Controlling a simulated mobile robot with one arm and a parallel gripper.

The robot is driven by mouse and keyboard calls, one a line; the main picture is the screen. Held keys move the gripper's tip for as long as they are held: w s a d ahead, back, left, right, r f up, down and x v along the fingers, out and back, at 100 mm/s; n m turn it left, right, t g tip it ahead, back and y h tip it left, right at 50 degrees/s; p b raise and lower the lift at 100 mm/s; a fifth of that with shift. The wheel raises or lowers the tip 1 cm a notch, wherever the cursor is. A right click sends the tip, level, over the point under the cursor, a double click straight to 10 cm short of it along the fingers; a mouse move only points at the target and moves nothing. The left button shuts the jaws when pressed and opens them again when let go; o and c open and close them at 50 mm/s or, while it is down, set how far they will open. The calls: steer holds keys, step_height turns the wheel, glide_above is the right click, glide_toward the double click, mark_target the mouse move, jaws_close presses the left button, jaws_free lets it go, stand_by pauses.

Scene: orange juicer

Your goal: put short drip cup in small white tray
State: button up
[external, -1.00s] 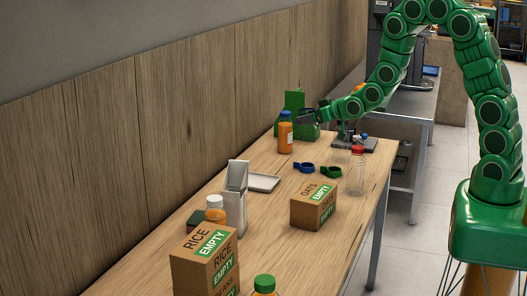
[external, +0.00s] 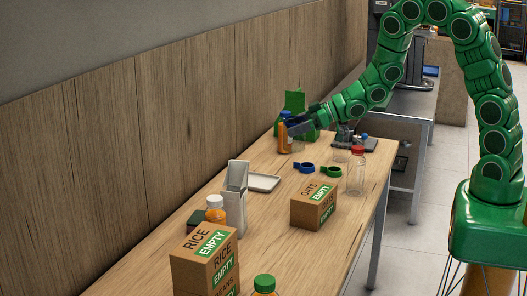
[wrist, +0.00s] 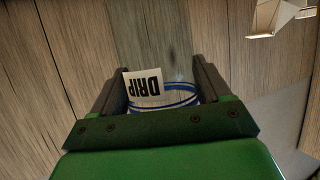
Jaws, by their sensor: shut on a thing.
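My gripper (external: 293,129) is shut on the short drip cup (wrist: 178,96), a clear cup with blue rings and a white label reading DRIP. The cup sits between the two fingers in the wrist view, its lower part hidden by my gripper's body. I cannot make the cup out in the external view. My gripper is above the far part of the table, overlapping an orange bottle with a blue cap (external: 285,146). The small white tray (external: 263,190) lies flat on the table, nearer the camera than my gripper, and looks empty.
A tall white-grey container (external: 235,205) stands beside the tray. Blue (external: 303,167) and green (external: 331,172) ring-like pieces lie to its right. A clear bottle with a red cap (external: 357,172) and an oats box (external: 314,208) stand near the right edge. A green object (external: 296,102) is behind my gripper.

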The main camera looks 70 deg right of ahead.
steer(key=shift+s+a+f+n+y, duration=0.1)
steer(key=shift+a+f+n+y, duration=0.1)
steer(key=shift+a, duration=0.15)
steer(key=shift+s+a+f+n+y, duration=0.1)
steer(key=shift+a+n+y, duration=0.1)
steer(key=shift+a, duration=0.15)
steer(key=shift+w+f, duration=0.1)
steer(key=shift+w, duration=0.15)
steer(key=w+f, duration=0.4)
steer(key=w, duration=0.4)
glide_above(255, 183)
steer(key=shift+s+d+f, duration=0.1)
steer(key=shift+s+f, duration=0.05)
steer(key=shift+f, duration=2.35)
steer(key=shift+f, duration=1.8)
steer(key=shift+f, duration=0.1)
steer(key=o, duration=1)
